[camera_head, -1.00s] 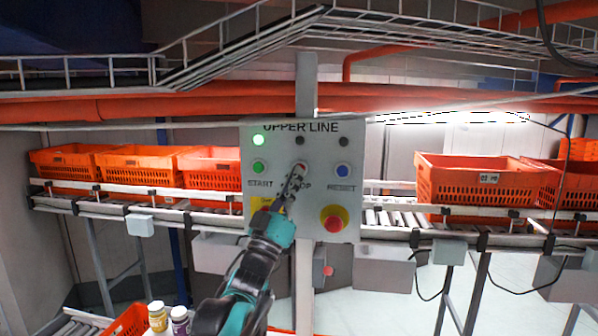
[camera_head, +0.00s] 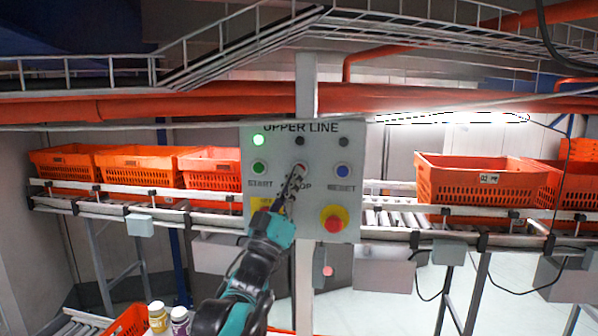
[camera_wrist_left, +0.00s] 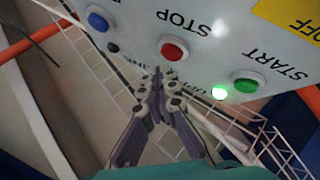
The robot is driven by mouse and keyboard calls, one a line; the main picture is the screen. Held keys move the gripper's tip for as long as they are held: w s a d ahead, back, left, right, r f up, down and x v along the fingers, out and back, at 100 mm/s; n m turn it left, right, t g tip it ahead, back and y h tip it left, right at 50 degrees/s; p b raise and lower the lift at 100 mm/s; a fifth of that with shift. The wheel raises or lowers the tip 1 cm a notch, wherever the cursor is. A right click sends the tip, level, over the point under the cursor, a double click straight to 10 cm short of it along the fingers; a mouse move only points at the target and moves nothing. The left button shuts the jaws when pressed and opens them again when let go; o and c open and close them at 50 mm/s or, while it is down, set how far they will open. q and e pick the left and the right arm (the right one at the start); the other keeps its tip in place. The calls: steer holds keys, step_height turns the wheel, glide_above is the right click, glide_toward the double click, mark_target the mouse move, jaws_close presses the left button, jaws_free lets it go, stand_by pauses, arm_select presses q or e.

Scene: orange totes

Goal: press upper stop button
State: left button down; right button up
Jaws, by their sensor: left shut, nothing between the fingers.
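The grey UPPER LINE panel (camera_head: 320,150) stands upright in the middle of the head view. Its red stop button (camera_head: 300,168) is partly covered by my gripper's tips; in the left wrist view the red stop button (camera_wrist_left: 174,50) shows whole, under the word STOP. My left gripper (camera_head: 295,178) is shut and empty, its tips pointing up at the stop button. In the wrist view its fingertips (camera_wrist_left: 158,78) appear just below the button, with a small gap in the picture. I cannot tell the depth between them. My right gripper is not in view.
The green start button (camera_head: 259,167) has a lit green lamp (camera_head: 258,140) above it. The blue reset button (camera_head: 343,170) and a red emergency knob on yellow (camera_head: 333,222) are on the right. Orange totes (camera_head: 465,182) sit on the conveyor behind.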

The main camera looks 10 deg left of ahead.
arm_select(q)
steer(key=shift+w, duration=0.45)
steer(key=shift+w+a, duration=0.1)
steer(key=shift+w, duration=0.3)
stand_by(0.8)
steer(key=shift+s, duration=0.85)
steer(key=s, duration=0.5)
steer(key=shift+d+p, duration=0.3)
